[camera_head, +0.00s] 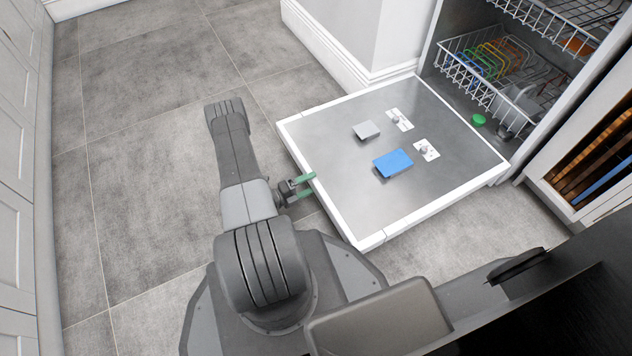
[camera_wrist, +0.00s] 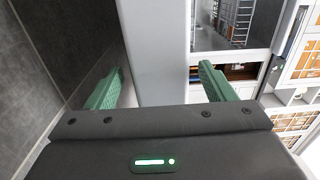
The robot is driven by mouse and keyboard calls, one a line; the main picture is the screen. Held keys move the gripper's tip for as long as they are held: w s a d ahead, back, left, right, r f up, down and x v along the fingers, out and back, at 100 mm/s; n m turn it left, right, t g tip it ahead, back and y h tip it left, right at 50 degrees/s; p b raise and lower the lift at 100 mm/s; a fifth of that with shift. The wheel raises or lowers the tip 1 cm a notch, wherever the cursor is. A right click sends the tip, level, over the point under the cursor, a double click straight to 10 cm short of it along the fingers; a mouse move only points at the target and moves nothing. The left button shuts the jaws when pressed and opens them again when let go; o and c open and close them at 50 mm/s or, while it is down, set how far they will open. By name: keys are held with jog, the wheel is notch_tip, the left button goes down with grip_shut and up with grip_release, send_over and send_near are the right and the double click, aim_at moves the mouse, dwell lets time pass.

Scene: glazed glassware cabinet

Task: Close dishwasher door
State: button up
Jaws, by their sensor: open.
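The dishwasher door (camera_head: 340,180) lies folded down flat, with a steel inner face and a white rim. In the head view its outer edge is on the left, beside my gripper (camera_head: 304,186). My gripper has green fingers and is open. In the wrist view the gripper (camera_wrist: 158,88) shows its two fingers apart, with the pale door edge (camera_wrist: 158,50) running between and beyond them. I cannot tell whether the fingers touch the door. The dishwasher cavity (camera_head: 455,95) is open at the upper right.
A blue lid (camera_head: 393,163) and a grey lid (camera_head: 366,130) are on the door's inner face. A white wall corner (camera_head: 375,75) stands behind the door. Tiled floor (camera_head: 140,150) is free at left.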

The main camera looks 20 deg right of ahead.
jog(key=shift+w+d, duration=0.2)
jog(key=shift+d, duration=1.3)
